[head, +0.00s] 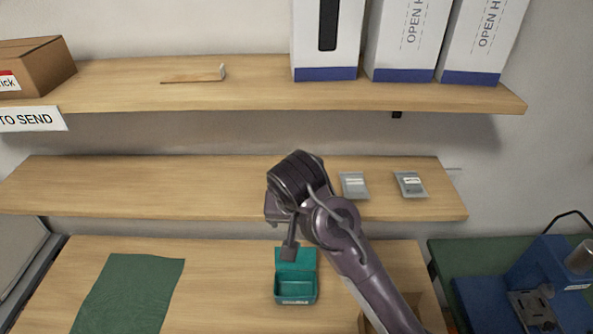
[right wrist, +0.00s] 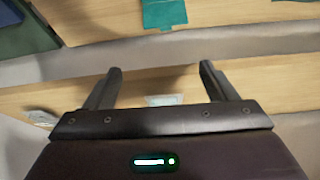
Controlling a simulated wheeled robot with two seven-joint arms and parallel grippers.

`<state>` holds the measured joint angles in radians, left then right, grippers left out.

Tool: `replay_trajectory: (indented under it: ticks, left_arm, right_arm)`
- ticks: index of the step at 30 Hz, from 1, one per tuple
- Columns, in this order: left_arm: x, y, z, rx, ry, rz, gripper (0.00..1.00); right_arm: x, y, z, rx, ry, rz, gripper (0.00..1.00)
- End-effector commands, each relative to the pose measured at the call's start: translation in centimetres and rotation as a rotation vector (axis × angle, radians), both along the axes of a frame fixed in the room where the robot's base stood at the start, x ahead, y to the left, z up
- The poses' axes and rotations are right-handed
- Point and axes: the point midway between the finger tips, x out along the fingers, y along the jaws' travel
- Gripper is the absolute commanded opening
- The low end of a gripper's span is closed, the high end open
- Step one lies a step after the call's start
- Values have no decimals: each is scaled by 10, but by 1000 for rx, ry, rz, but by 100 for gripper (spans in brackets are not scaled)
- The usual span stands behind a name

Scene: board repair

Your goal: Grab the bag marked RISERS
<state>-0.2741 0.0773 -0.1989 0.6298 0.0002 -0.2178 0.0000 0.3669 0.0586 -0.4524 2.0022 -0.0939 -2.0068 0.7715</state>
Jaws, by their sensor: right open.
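Two small grey bags with white labels lie apart on the middle shelf: a left bag (head: 354,185) and a right bag (head: 410,184). Their print is too small to read, so I cannot tell which is marked RISERS. My right gripper (head: 282,232) is in front of the middle shelf, left of both bags in the head view. In the right wrist view the right gripper (right wrist: 161,78) is open and empty. One bag (right wrist: 164,99) shows beyond the palm between the fingers, partly hidden; another (right wrist: 40,118) lies to the left. My left gripper is out of view.
The middle shelf (head: 150,185) is clear left of my arm. The upper shelf (head: 250,98) overhangs it, with tall white boxes (head: 327,40) and a cardboard box (head: 35,68). Below are a teal open bin (head: 296,289), a green mat (head: 130,290) and a blue device (head: 545,285).

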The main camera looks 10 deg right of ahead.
Motion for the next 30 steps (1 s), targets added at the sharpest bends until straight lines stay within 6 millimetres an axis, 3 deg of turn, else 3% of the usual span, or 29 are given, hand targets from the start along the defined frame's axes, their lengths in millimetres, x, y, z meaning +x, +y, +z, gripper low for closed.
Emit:
replay_trajectory:
  ticks: [3, 8, 13, 17, 21, 26, 30]
  left_arm:
    - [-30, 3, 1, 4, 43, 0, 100]
    - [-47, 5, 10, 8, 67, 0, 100]
    - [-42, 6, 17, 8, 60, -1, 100]
    - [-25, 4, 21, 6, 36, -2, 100]
    - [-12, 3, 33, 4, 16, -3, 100]
    - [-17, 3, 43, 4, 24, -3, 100]
    - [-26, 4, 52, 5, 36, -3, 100]
  right_arm:
    - [15, -3, 2, 1, 0, -3, 78]
    - [44, -11, 4, 0, 1, -2, 78]
    - [63, -16, 2, 1, 1, -1, 78]
    - [70, -18, 1, 0, 1, -1, 78]
    - [90, -23, 4, 0, 2, -1, 78]
    - [115, -30, 4, 0, 1, -1, 78]
    - [118, -31, -7, -2, 2, 0, 78]
